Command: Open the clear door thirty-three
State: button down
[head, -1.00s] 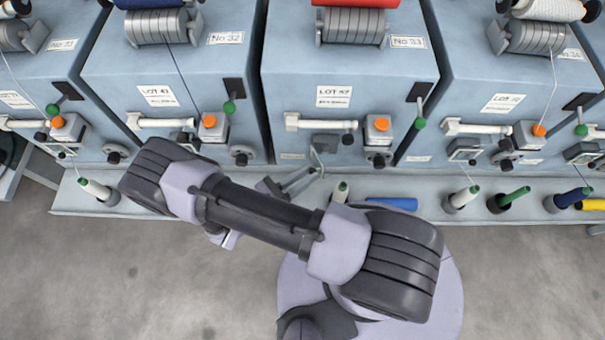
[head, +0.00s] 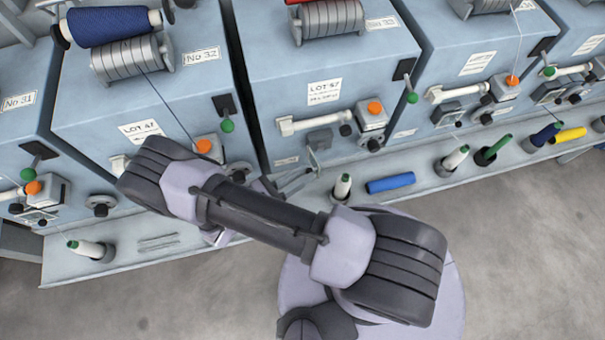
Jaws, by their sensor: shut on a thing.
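Unit No 33 (head: 330,60) is the blue-grey machine in the middle, with a red bobbin on top and a LOT label on its front. The clear door is hard to make out. A thin upright edge with a small handle-like piece (head: 314,156) stands out at the unit's lower front and seems to belong to it. My gripper (head: 308,174) is at this piece, low on the front, and is shut on it. My own arm crosses the lower middle of the view and hides part of the gripper.
A shelf (head: 160,245) runs along the unit fronts. An orange-knobbed box (head: 372,113) and a green-knobbed lever (head: 412,97) stick out of unit No 33. Grey floor (head: 530,270) is open at lower right.

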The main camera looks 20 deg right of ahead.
jog(key=c, duration=1.3)
grip_release()
jog(key=p+v, duration=0.1)
jog(key=v, duration=1.6)
jog(key=shift+s+a+r+p, duration=0.1)
jog(key=shift+a+p, duration=0.1)
jog(key=shift+p, duration=0.1)
